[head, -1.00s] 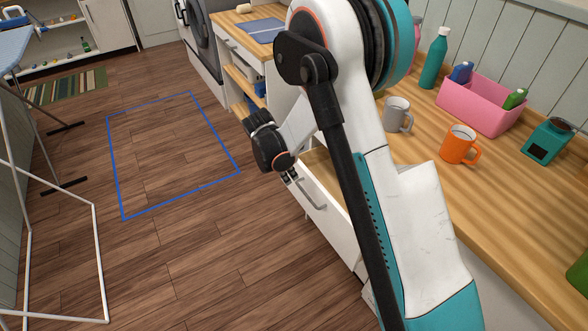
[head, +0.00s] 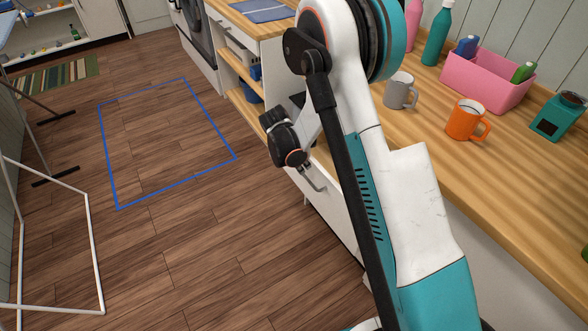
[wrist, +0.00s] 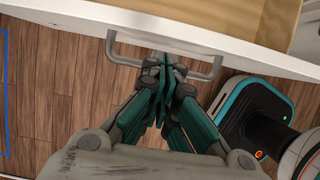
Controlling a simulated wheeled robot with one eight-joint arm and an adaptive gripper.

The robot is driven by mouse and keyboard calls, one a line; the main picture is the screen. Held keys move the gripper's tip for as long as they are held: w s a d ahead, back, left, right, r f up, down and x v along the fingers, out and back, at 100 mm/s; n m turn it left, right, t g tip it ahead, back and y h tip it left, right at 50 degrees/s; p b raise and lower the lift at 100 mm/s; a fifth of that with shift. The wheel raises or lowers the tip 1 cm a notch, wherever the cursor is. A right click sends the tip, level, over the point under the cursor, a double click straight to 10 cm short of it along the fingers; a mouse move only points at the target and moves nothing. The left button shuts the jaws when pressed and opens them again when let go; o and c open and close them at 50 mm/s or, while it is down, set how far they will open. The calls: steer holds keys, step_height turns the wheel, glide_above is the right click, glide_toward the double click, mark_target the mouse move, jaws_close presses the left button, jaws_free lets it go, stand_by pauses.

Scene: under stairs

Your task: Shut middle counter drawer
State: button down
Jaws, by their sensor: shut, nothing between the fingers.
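The counter drawer (head: 338,217) has a white front and a metal bar handle (head: 317,184). It stands out from under the wooden counter, partly hidden by my arm in the head view. In the wrist view, the white drawer front (wrist: 150,20) crosses the top and its wooden inside (wrist: 225,14) shows beyond, so it is open. My gripper (wrist: 165,62) is shut and empty, with its fingertips at the middle of the handle (wrist: 121,58), close to the drawer front. I cannot tell whether they touch it. In the head view the fingers are mostly hidden by my wrist.
The wooden counter (head: 500,185) bears a grey mug (head: 399,91), an orange mug (head: 464,121), a pink bin (head: 485,80) and bottles. A shelf unit (head: 240,70) stands beyond the drawer. The floor left of the drawer is clear, with a blue outline; a white rack (head: 90,245) stands farther left.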

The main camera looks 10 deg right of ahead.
steer(key=shift+w+d, duration=0.2)
steer(key=shift+d, duration=0.3)
steer(key=w+d, duration=0.3)
steer(key=d, duration=0.6)
steer(key=shift+d, duration=0.25)
